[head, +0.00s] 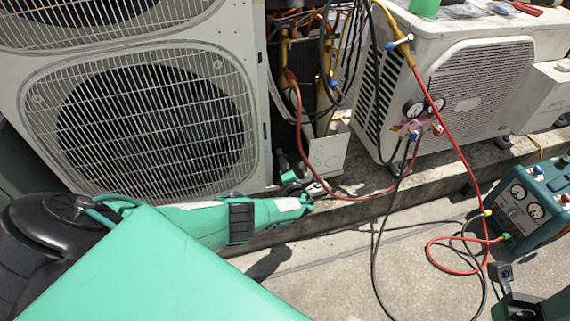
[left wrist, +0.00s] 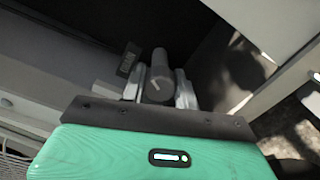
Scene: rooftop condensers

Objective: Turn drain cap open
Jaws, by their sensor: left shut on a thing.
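My left gripper (head: 300,188) reaches in from the left, low beside the open service bay of the large condenser (head: 150,125). In the left wrist view its two metal fingers (left wrist: 159,86) stand on either side of a dark, round-ended cap (left wrist: 158,80). In the head view the cap is too small and too covered by the gripper to make out.
A red hose loops close to my left gripper. The concrete floor (head: 340,275) in front is mostly open.

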